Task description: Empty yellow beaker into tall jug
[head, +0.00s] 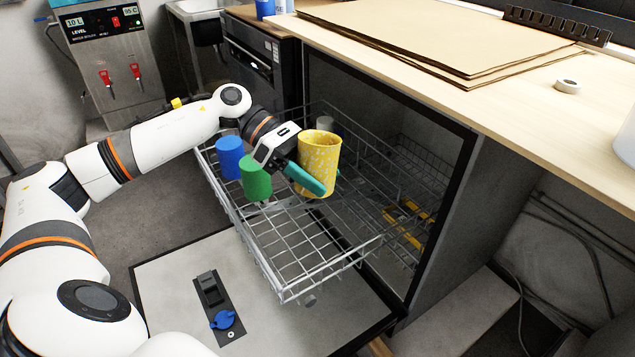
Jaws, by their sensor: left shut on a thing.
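The yellow speckled beaker (321,158) stands upright, mouth up, at the wire rack of the open drying oven. My left gripper (326,184) is shut on it, with one teal finger across its front and a bit of teal showing at its far side. I cannot tell whether the beaker's base touches the rack. I cannot make out a tall jug in this view. My right gripper is not in view.
A blue cup (229,157) and a green cup (255,177) stand in the pulled-out rack (292,262), left of the beaker. A grey cup (325,123) shows behind it. The rack's front is empty. A wooden worktop (500,110) with brown sheets lies above right.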

